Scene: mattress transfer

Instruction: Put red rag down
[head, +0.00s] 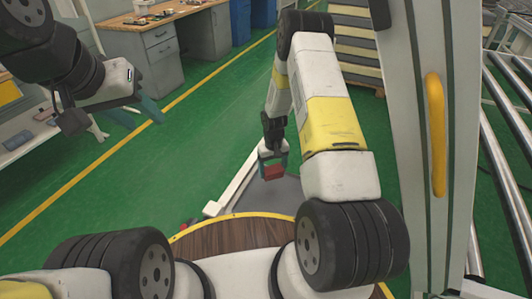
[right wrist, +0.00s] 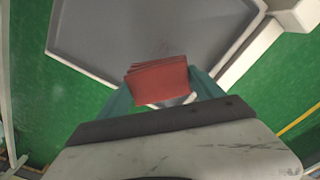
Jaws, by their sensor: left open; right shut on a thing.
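The red rag (head: 273,172) is a small folded red cloth held low in the middle of the head view. My right gripper (head: 272,160) is shut on it. In the right wrist view the folded rag (right wrist: 160,82) sits between the two teal fingers, above a grey flat surface with a white edge (right wrist: 229,48). I cannot tell whether the rag touches that surface. My left gripper (head: 139,113) is open and empty at the upper left, with teal fingers spread, above the floor.
A grey desk with a wooden top (head: 160,18) stands at the back left. A white table (head: 28,130) is at the left edge. A wooden round top (head: 235,233) with a yellow rim lies in front. Metal rails (head: 507,150) are at the right. Green floor (head: 195,140) is clear.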

